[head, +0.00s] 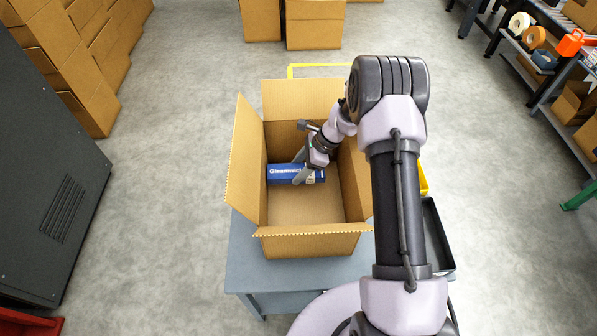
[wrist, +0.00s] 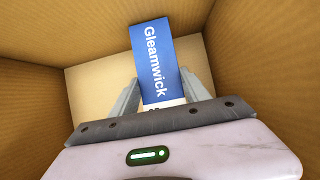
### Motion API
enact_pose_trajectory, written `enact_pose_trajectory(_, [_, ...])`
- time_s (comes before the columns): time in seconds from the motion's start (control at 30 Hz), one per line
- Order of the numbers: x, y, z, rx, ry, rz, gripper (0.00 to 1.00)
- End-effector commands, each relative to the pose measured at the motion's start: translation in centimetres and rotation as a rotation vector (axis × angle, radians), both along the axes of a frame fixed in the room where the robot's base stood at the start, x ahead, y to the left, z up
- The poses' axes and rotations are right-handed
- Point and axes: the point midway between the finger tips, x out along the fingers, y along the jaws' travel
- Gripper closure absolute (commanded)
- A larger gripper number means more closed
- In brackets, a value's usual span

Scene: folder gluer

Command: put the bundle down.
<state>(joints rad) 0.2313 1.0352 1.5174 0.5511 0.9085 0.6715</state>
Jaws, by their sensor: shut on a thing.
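The bundle (head: 284,174) is a blue and white pack marked "Gleamwick". My gripper (head: 301,168) is shut on it, with a finger on either side. The bundle is inside an open cardboard box (head: 305,246), towards its left and back part. In the wrist view the bundle (wrist: 153,60) sticks out from between my fingers (wrist: 160,92), and the box walls (wrist: 268,60) surround it. The box floor (head: 305,207) shows bare in front of the bundle. I cannot tell whether the bundle touches the floor. Its far end is partly hidden by my gripper.
The box has raised flaps and stands on a grey-blue table (head: 243,268). A dark tray (head: 437,240) is at the table's right. A dark cabinet (head: 45,160) stands left, stacked cartons (head: 85,60) behind it, and a shelf bench (head: 545,70) at far right.

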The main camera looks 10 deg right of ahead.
Motion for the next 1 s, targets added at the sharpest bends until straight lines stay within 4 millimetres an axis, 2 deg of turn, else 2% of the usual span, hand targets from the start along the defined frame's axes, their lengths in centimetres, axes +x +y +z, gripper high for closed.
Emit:
enact_pose_trajectory(0.57, [0.0, 0.0, -1.1, 0.000, 0.000, 0.001, 0.93])
enact_pose_trajectory(0.6, [0.0, 0.0, -1.1, 0.000, 0.000, 0.001, 0.38])
enact_pose_trajectory(0.67, [0.0, 0.0, -1.0, 0.000, 0.000, 0.001, 0.26])
enact_pose_trajectory(1.0, [0.0, 0.0, -0.6, 0.000, 0.000, 0.001, 0.24])
